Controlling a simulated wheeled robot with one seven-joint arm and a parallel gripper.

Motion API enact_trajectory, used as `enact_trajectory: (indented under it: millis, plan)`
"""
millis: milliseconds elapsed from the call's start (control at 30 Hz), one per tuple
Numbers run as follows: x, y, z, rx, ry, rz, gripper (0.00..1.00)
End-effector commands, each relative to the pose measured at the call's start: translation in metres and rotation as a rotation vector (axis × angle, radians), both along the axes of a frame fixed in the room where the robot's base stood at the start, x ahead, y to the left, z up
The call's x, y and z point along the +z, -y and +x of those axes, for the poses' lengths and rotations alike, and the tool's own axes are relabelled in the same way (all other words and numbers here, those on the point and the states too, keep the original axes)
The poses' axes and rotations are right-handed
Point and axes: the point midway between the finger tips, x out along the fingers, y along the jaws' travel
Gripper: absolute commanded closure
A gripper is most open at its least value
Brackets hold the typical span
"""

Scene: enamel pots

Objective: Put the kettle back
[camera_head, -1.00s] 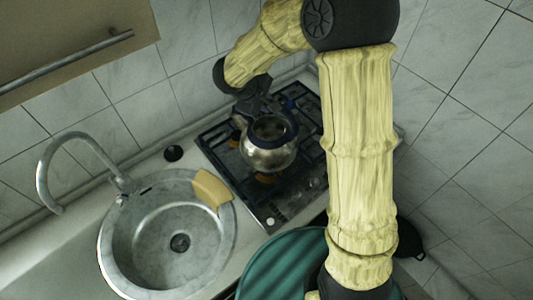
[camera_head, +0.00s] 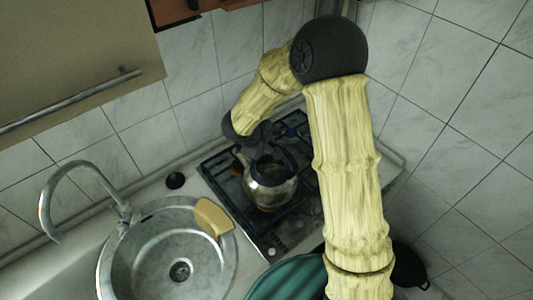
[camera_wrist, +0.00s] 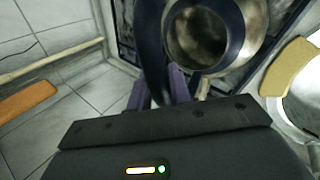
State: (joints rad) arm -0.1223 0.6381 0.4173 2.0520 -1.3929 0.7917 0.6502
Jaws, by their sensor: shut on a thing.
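The kettle (camera_head: 268,190) is a shiny metal pot with a dark blue rim and handle. It is upright over the front burner area of the black hob (camera_head: 224,176); I cannot tell whether its base touches the grate. My gripper (camera_head: 262,150) reaches down from behind and is shut on the kettle's handle. In the wrist view the kettle (camera_wrist: 203,35) fills the upper middle, with its dark handle running down between the purple fingers of my gripper (camera_wrist: 160,88). The fingertips are partly hidden by the handle.
The round sink (camera_head: 140,265) with a curved tap (camera_head: 85,165) is left of the hob. A yellow sponge (camera_head: 212,217) lies on its rim, and a small black knob (camera_head: 175,180) is behind it. A green round thing (camera_head: 290,280) is in front. Tiled walls stand behind and right.

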Motion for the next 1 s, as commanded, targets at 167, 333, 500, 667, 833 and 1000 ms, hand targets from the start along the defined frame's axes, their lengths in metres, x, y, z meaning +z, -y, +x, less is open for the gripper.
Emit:
enact_trajectory:
  millis: [167, 333, 500, 667, 833, 1000]
  plan:
    - [0.001, -0.004, 0.0, 0.007, 0.005, 0.0, 1.0]
    - [-0.001, -0.005, 0.0, 0.009, 0.003, 0.001, 1.0]
    - [-0.018, -0.004, -0.001, 0.009, -0.002, 0.0, 1.0]
    - [-0.035, -0.002, 0.0, 0.005, 0.0, -0.001, 1.0]
    - [-0.041, -0.002, 0.0, 0.005, 0.004, 0.0, 1.0]
    - [-0.041, -0.002, 0.0, 0.005, 0.005, 0.0, 1.0]
